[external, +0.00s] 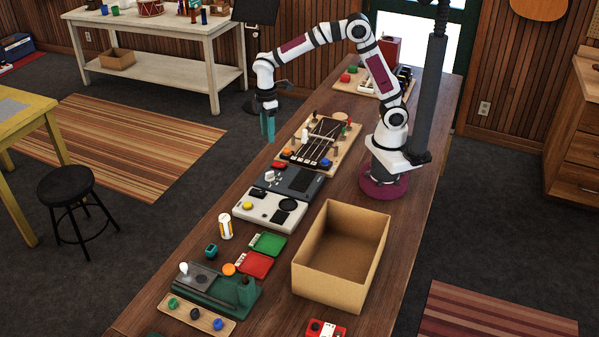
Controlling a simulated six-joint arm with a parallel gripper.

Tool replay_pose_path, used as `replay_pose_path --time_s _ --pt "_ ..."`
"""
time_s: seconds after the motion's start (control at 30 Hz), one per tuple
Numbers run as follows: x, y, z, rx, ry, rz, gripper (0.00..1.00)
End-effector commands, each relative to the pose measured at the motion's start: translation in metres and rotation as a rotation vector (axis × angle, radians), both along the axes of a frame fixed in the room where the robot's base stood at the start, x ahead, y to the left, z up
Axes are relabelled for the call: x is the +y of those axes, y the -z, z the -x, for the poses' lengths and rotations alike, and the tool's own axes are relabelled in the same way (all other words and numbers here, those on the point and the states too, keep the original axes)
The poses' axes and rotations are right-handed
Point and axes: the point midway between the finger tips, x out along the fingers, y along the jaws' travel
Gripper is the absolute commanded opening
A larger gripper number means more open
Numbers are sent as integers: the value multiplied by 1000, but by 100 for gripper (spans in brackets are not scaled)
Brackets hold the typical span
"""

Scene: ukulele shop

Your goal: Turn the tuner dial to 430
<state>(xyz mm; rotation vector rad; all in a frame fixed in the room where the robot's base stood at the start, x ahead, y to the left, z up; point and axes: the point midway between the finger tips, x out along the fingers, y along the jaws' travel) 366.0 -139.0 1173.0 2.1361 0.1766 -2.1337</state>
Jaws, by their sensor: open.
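The tuner dial cannot be made out for certain, and no number can be read at this size. My gripper (268,138) has teal fingers pointing down, above the bench's left edge, beside the stringed board. It is open and apart from the console, with nothing visible in it.
A stringed board (350,147) with pegs lies beyond the console. An open cardboard box (341,291) stands right of it. A can (225,226), green (268,244) and red (254,263) pads and a green stand (217,293) are nearer. Bare wood shows between console and box.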

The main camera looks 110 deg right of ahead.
Motion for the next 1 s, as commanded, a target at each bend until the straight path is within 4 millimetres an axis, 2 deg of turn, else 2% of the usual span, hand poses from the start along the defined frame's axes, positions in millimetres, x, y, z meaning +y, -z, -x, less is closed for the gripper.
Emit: replay_pose_path --time_s 0.27,0.4,0.47,0.57,0.8,1.0 --pt "0 -3 0 1 0 0 45" --pt "0 -9 -2 0 -98 -1 45" --pt "0 -5 -2 2 -98 -2 45" --pt "1 11 -1 5 -98 -2 45" --pt "1 83 -1 8 -97 -3 45" --pt "1 130 -1 4 -96 -1 45"
